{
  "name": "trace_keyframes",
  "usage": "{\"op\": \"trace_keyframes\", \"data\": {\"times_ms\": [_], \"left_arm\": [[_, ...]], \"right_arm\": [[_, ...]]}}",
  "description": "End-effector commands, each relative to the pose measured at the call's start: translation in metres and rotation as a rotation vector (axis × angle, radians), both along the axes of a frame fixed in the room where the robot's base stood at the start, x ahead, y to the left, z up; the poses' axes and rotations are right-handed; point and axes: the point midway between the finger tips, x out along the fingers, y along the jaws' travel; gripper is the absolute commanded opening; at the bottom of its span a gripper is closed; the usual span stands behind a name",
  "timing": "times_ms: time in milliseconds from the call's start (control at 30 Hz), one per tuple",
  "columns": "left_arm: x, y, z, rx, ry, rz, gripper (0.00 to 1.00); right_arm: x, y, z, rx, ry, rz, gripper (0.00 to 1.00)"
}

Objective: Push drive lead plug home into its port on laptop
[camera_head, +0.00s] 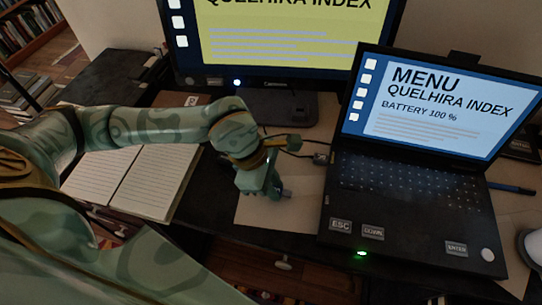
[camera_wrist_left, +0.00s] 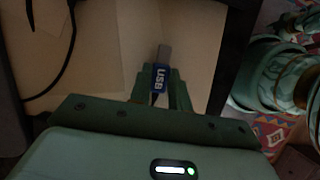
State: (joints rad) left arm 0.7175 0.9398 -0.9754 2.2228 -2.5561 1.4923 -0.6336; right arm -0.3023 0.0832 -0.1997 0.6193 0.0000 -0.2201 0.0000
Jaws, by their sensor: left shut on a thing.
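The open laptop (camera_head: 345,190) stands at the right, its screen lit with a menu. My left gripper (camera_head: 274,190) is to the left of the laptop, low over a pale sheet. In the left wrist view, my left gripper (camera_wrist_left: 161,90) is shut on the drive lead plug (camera_wrist_left: 160,76), a blue body marked USB. Its metal tip points away from the gripper, over pale paper, and touches no port there. In the head view the plug tip (camera_head: 287,193) shows just beyond the fingers, apart from the laptop. The port itself cannot be made out. My right gripper is not in view.
A small grey connector (camera_head: 320,158) on a dark cable sits at the laptop's left edge. A monitor (camera_head: 285,72) stands behind. An open notebook (camera_head: 125,180) lies left, under my arm. A blue pen (camera_head: 512,188) lies right of the laptop. The pale sheet (camera_head: 285,222) is largely clear.

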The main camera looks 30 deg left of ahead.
Motion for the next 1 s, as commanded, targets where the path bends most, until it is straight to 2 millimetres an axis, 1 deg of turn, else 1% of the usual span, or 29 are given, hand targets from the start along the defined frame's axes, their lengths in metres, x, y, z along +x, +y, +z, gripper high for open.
{"op": "trace_keyframes", "data": {"times_ms": [300, 500, 700, 1000], "left_arm": [[0.01, -0.033, 0.001, -0.003, -0.001, -0.001, 0.0], [0.015, -0.047, 0.0, -0.001, 0.0, 0.0, 0.0], [0.016, -0.052, 0.0, 0.0, 0.0, 0.0, 0.0], [0.016, -0.052, -0.001, 0.0, 0.0, 0.0, 0.0]], "right_arm": [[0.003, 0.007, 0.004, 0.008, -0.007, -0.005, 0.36], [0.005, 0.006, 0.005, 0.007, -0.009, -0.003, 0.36], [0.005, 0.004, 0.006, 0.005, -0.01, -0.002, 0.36], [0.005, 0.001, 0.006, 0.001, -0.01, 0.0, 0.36]]}}
